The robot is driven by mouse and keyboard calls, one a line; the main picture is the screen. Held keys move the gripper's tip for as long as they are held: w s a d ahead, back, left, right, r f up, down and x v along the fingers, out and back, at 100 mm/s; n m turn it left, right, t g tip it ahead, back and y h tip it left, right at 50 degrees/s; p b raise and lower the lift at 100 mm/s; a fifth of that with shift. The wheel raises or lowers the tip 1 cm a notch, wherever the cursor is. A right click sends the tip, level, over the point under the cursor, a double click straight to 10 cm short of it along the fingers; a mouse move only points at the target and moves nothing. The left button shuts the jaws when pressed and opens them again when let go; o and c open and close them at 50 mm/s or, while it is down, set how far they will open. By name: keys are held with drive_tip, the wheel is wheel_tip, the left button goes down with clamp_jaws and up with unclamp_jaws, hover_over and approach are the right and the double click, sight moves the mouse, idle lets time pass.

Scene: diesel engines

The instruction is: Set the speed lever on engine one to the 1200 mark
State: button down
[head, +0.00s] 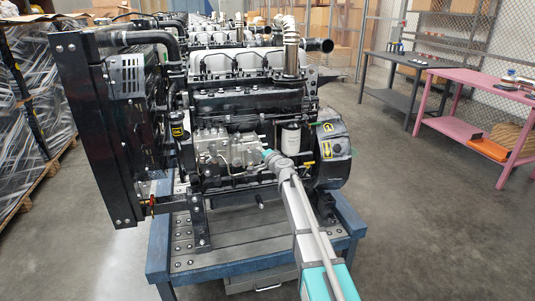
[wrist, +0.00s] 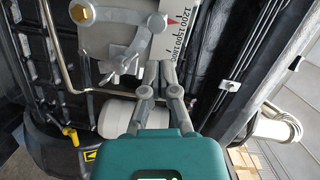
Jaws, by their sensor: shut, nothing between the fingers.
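Engine one (head: 235,110) stands on a blue stand in the head view. The grey speed lever (wrist: 135,40) shows at the top of the wrist view, with a round pivot low on its left and a round end at upper right. A white scale plate (wrist: 198,28) with marks from 1200 to 1800 lies to its right. A small red pointer (wrist: 172,21) shows by the lever's end, towards the 1200 end; its exact reading is unclear. My gripper (wrist: 160,65) is shut and empty, its fingertips just below the lever's end, and I cannot tell if they touch. It also shows beside the engine in the head view (head: 267,155).
A thin metal pipe (wrist: 58,60) bends around the lever's left side. A white filter (wrist: 115,117) sits beside my gripper. A black housing (wrist: 250,60) bounds the right. A pink table (head: 470,122) stands far right, with open floor before it.

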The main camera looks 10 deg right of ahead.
drive_tip(key=shift+s+a+f, duration=0.1)
drive_tip(key=shift+a+f, duration=0.15)
drive_tip(key=shift+a, duration=0.6)
drive_tip(key=shift+s+a+f, duration=0.1)
drive_tip(key=shift+s+a, duration=0.05)
drive_tip(key=shift+a, duration=0.4)
drive_tip(key=shift+d, duration=0.1)
drive_tip(key=shift+d+r, duration=0.25)
drive_tip(key=shift+d, duration=0.1)
drive_tip(key=d, duration=0.1)
drive_tip(key=d+r+p, duration=0.1)
drive_tip(key=shift+w+d+r, duration=0.15)
drive_tip(key=shift+w+d, duration=0.2)
drive_tip(key=shift+d, duration=0.05)
drive_tip(key=v, duration=1)
drive_tip(key=shift+p, duration=0.4)
